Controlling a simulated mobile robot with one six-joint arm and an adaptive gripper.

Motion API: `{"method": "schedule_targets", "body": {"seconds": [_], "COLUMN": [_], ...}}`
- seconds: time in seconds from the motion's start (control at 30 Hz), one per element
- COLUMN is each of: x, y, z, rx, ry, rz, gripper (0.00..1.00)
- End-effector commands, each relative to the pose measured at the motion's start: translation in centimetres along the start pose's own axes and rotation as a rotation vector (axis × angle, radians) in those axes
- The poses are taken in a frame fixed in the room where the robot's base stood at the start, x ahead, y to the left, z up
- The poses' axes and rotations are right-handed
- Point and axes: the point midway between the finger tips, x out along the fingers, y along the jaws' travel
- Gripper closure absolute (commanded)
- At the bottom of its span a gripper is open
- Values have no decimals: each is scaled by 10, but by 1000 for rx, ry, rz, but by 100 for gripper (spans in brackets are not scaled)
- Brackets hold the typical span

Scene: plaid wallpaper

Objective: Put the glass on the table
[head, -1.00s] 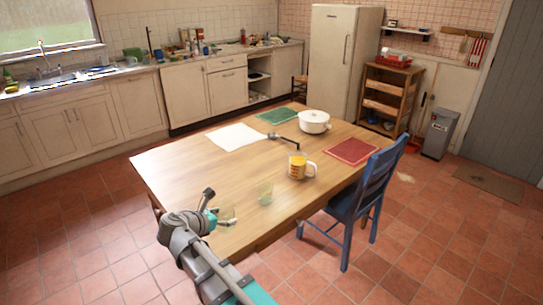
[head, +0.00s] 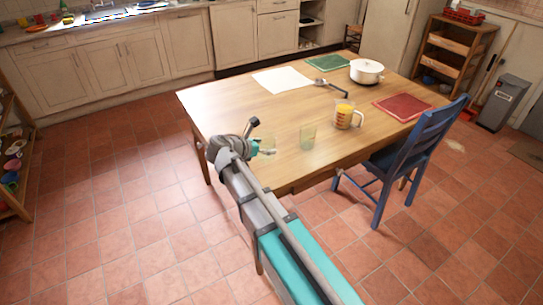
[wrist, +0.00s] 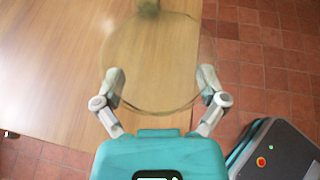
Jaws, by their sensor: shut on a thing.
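My gripper (wrist: 162,82) is shut on a clear, slightly yellowish glass (wrist: 152,62), with one finger on each side of its round rim. In the head view the held glass (head: 268,146) shows just right of my gripper (head: 257,148), partly hidden by it. The wooden table (head: 232,112) lies under and behind the glass. The wrist view shows the glass mostly over the table (wrist: 50,70), near its edge. I cannot tell whether its base touches the tabletop. A second, greenish glass (head: 307,138) stands on the table to the right.
On the table are a measuring jug (head: 345,116) of orange liquid, a white pot (head: 366,71), a ladle (head: 328,84), a white sheet (head: 283,79), a green mat (head: 326,62) and a red mat (head: 403,106). A blue chair (head: 420,145) stands at the right. The table's left part is clear.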

Motion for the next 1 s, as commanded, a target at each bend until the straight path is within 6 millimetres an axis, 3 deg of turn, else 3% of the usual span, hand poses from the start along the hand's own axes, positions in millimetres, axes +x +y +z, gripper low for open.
{"method": "schedule_targets", "body": {"seconds": [0.13, 0.5, 1.0], "x": [25, 57, 66], "y": [23, 43, 49], "z": [-6, -30, -35], "rx": [0, 0, -1], "ry": [-1, -1, -1], "rz": [-1, 1, 1], "gripper": [65, 65, 65]}}
